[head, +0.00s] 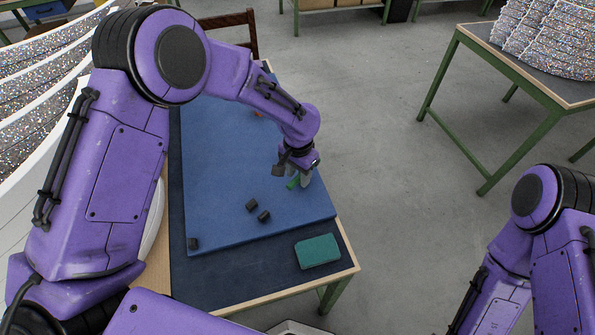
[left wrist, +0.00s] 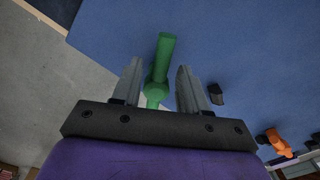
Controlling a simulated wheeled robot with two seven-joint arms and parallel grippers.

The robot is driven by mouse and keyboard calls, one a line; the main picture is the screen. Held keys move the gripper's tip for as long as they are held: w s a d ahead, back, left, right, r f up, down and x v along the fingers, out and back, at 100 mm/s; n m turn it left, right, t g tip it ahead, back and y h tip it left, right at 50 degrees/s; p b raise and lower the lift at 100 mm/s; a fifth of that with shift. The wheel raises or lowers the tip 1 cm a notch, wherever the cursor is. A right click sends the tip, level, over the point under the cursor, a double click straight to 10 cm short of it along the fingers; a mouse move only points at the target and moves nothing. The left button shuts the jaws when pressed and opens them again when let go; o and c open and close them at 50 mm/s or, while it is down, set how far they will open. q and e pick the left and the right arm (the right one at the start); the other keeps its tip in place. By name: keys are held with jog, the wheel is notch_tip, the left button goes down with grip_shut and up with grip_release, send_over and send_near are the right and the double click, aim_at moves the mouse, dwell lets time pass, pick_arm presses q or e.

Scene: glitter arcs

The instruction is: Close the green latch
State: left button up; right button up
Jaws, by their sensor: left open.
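The green latch (left wrist: 161,65) shows in the left wrist view as a bar with a rounded knob at its near end, over the blue mat. In the head view a bit of the green latch (head: 293,183) shows beside my left gripper, which hides the rest. My left gripper (left wrist: 158,83) is open, with one finger on each side of the latch's near part. I cannot tell whether the fingers touch it. In the head view my left gripper (head: 293,174) is low over the mat's right edge. My right gripper is out of view; only its arm shows at the lower right.
The blue mat (head: 225,150) covers most of the table. Several small black blocks (head: 252,205) lie on it. A teal box (head: 318,251) sits at the near right corner. An orange object (left wrist: 273,142) shows in the left wrist view. Another table (head: 556,85) stands at right.

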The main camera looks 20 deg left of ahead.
pick_arm(q)
jog(key=shift+r, duration=0.1)
grip_shut()
jog(key=shift+w+a+r+m+p, duration=0.1)
jog(key=shift+w+m+p, duration=0.05)
jog(key=shift+m+p, duration=0.35)
jog(key=shift+w+a+r+m+p, duration=0.1)
jog(key=shift+m+p, duration=0.2)
jog(key=shift+m, duration=0.3)
jog(key=m, duration=0.1)
jog(key=m+p, duration=0.1)
jog(key=m, duration=0.1)
jog(key=shift+w+a+m, duration=0.3)
jog(key=shift+w, duration=0.05)
jog(key=m, duration=0.2)
jog(key=w+m+p, duration=0.1)
jog(key=m, duration=0.1)
jog(key=shift+a+f, duration=0.1)
jog(key=shift+a, duration=0.1)
jog(key=shift+w+m, duration=0.25)
jog(key=shift+m, duration=1.55)
